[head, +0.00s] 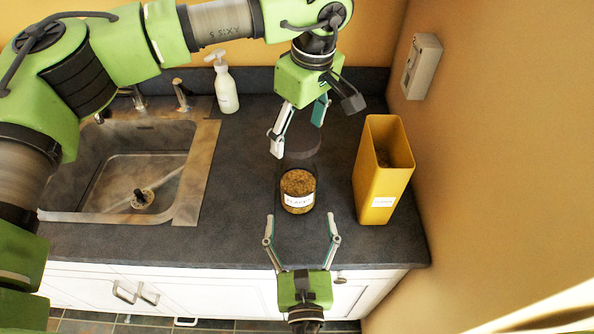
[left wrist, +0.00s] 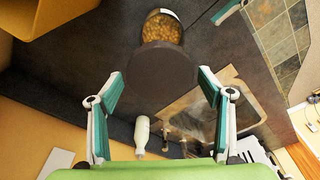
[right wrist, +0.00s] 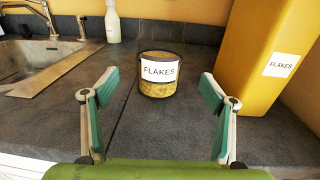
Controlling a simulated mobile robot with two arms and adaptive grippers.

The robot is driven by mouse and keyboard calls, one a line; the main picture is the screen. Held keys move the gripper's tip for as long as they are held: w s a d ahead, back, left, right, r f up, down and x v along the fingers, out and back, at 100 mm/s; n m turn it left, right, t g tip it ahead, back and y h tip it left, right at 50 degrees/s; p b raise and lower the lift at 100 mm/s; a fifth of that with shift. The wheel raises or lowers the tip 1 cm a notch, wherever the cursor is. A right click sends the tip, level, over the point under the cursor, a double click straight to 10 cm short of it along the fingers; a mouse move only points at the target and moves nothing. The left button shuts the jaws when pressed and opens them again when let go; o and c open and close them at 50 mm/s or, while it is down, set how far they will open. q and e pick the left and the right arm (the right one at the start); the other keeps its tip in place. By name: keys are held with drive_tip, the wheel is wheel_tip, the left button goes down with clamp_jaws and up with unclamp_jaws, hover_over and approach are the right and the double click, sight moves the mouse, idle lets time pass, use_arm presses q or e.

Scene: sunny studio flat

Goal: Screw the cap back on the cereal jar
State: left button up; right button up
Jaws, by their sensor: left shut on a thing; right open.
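The cereal jar (head: 298,190) stands upright on the dark counter, full of flakes and with a white FLAKES label; it also shows in the left wrist view (left wrist: 161,28) and right wrist view (right wrist: 158,85). No cap sits on it in the right wrist view. My left gripper (head: 299,128) is shut on the dark round cap (left wrist: 164,82), held behind and above the jar in the head view, where the cap (head: 304,150) blends into the counter. My right gripper (head: 302,220) is open and empty in front of the jar, its fingers apart from it.
A tall yellow container (head: 370,180) stands close right of the jar. The sink (head: 206,170) lies to the left. A white pump bottle (head: 226,90) stands at the back. The counter's front edge is under my right gripper; the wall closes the right side.

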sight(297, 167)
use_arm(q)
drive_tip(key=shift+s+d+r, duration=0.1)
drive_tip(key=shift+s+r, duration=0.3)
drive_tip(key=shift+s, duration=0.35)
use_arm(e)
drive_tip(key=shift+s+r, duration=0.3)
drive_tip(key=shift+s, duration=0.35)
use_arm(q)
drive_tip(key=shift+w, duration=0.1)
use_arm(e)
drive_tip(key=shift+w, duration=0.2)
use_arm(q)
drive_tip(key=shift+w+f, duration=0.1)
drive_tip(key=shift+w, duration=0.05)
use_arm(e)
drive_tip(key=w, duration=1.2)
drive_tip(key=shift+a+f, duration=0.1)
drive_tip(key=shift+a, duration=0.15)
drive_tip(key=c, duration=1.7)
use_arm(q)
drive_tip(key=shift+f, duration=2.5)
